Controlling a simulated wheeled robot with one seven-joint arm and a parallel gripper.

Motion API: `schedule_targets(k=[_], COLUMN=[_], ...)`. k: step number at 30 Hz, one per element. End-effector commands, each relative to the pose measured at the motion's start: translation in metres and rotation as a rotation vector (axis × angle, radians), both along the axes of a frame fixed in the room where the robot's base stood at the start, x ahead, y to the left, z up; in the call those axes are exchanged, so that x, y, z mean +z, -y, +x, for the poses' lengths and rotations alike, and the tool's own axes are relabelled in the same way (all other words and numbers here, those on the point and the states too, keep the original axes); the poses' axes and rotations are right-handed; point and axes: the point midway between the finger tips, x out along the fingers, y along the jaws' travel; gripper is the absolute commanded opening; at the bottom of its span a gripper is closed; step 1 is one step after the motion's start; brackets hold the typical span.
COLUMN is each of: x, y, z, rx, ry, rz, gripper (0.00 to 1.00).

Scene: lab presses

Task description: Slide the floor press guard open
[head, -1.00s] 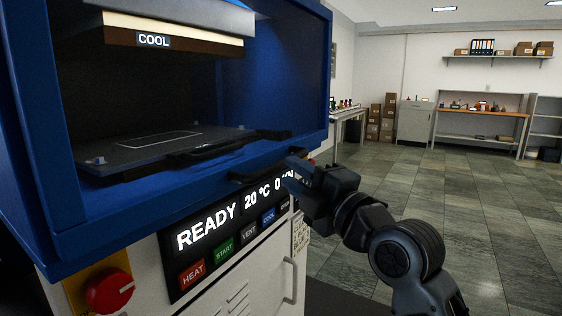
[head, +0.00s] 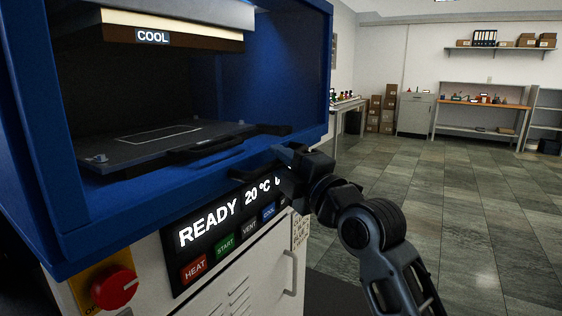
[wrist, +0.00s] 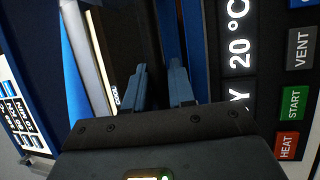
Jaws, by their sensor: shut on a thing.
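The floor press is a blue-framed cabinet (head: 65,215) at the left of the head view, its chamber showing the dark lower platen (head: 140,150). A black handle bar (head: 250,172) runs along the front lower edge of the blue frame. My gripper (head: 284,157) is at the right end of this bar and shut on it; the grip itself is mostly hidden. In the wrist view my gripper's two fingers (wrist: 160,86) stand apart with a dark strip between them. I cannot make out a separate guard panel clearly.
Below the frame are the display (head: 210,228), coloured buttons and a red knob (head: 112,288). A white cabinet door with a handle (head: 290,275) is beneath. The tiled floor (head: 470,215) at right is clear; a workbench (head: 485,108) and boxes (head: 382,112) stand far back.

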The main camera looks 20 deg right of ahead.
Motion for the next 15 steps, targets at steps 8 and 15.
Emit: schedule_targets(k=[8, 15], x=[-0.0009, 0.0054], y=[0.0001, 0.0000], z=[-0.0001, -0.0001], rx=[0.000, 0.000], ry=[-0.002, 0.000], rz=[0.000, 0.001], gripper=[0.00, 0.00])
